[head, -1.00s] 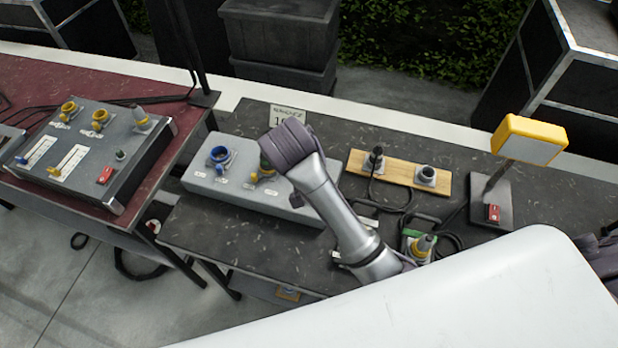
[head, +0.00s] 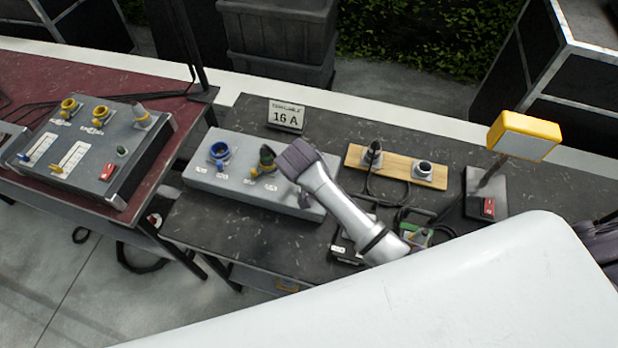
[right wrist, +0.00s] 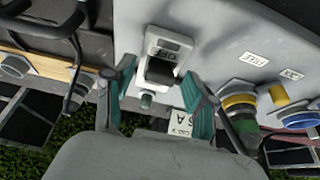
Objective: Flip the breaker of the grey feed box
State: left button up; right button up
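The grey feed box (head: 228,188) lies on the dark middle table, with a blue socket (head: 219,153) and a yellow-ringed plug (head: 266,158) on top. My right arm reaches over its right end, hiding the gripper's fingertips and most of the breaker area in the head view. In the right wrist view the breaker (right wrist: 165,47) is a pale plate with a dark lever (right wrist: 160,71). Its small lettering looks like OFF, but is hard to read. My right gripper (right wrist: 160,78) is open, its teal fingers on either side of the lever. Contact cannot be told. My left gripper is not in view.
A 16 A sign (head: 286,116) stands behind the box. A green round part (right wrist: 146,100) is beside the breaker.

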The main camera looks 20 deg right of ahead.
grip_shut()
jog(key=shift+w+r, duration=0.1)
jog(key=g+y, duration=0.1)
jog(key=w+g+y, duration=0.1)
jog(key=g, duration=0.1)
jog(key=shift+w+d+r, duration=0.1)
jog(key=shift+d+r, duration=0.1)
jog(key=shift+d, duration=0.2)
jog(key=g+y, duration=0.1)
jog(key=w+g, duration=0.1)
jog(key=shift+d+f+g+y, duration=0.1)
jog(key=shift+d+g+y, duration=0.2)
jog(key=shift+d+y, duration=0.1)
jog(key=shift+w+f+g+b, duration=0.1)
jog(key=shift+g+b, duration=0.2)
jog(key=shift+b, duration=0.25)
jog(key=b, duration=0.1)
jog(key=g+y+b, duration=0.2)
jog(key=b, duration=0.1)
jog(key=shift+w+d+f, duration=0.3)
jog(key=shift+w, duration=0.05)
jog(key=shift+w+d+r+g+y+b, duration=0.1)
jog(key=shift+g+y+b, duration=0.2)
jog(key=shift+g+b, duration=0.45)
